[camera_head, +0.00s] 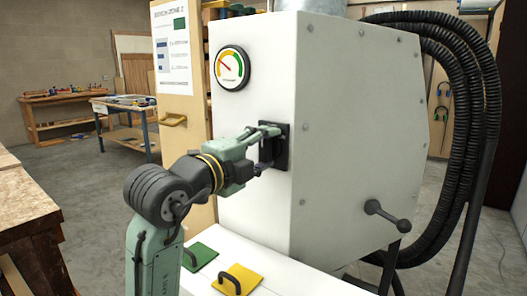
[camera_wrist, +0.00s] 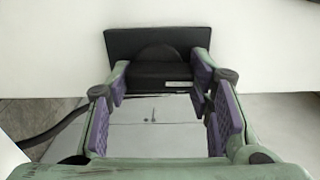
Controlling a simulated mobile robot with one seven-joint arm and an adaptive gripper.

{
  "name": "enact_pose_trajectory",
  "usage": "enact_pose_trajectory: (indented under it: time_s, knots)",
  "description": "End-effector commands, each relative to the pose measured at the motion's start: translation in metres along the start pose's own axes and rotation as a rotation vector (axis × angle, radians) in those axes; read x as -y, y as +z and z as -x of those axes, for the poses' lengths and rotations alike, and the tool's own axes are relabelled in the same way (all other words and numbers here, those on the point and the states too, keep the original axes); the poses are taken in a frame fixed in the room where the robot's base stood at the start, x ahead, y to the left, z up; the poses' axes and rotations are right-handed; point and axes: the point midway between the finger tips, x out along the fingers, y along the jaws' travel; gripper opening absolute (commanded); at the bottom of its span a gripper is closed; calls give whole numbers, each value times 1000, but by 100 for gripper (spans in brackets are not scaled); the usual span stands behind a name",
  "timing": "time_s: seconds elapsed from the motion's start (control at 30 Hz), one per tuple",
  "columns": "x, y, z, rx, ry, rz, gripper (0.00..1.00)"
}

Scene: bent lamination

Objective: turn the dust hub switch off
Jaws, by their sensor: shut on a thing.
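The dust hub is a large white cabinet (camera_head: 345,130) in the middle of the head view. Its switch (camera_head: 284,143) is a black plate on the narrow left face, below a round gauge. My gripper (camera_head: 266,152) is at this plate and covers part of it. In the wrist view, the black switch (camera_wrist: 150,42) is straight ahead, with a dark handle part (camera_wrist: 158,74) standing out from it. My gripper (camera_wrist: 163,82) has its purple-padded fingers at either side of this handle part and is shut on it. The switch's exact setting cannot be read.
The gauge (camera_head: 229,68) has its needle toward the upper left. A green lid (camera_head: 199,257) and a yellow lid (camera_head: 237,280) with handles lie below my arm. Black hoses (camera_head: 470,110) and a lever (camera_head: 388,214) are at the right. A wooden bench (camera_head: 25,215) stands left.

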Motion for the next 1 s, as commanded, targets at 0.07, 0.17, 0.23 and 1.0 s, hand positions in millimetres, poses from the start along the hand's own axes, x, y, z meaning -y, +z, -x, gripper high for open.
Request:
enact_pose_trajectory:
  time_s: [0.07,0.17,0.23,1.0]
  knots:
    - [0,0,0,0,1,20,19]
    - [0,0,0,0,1,36,19]
    - [0,0,0,0,1,44,19]
    - [0,0,0,0,1,48,68]
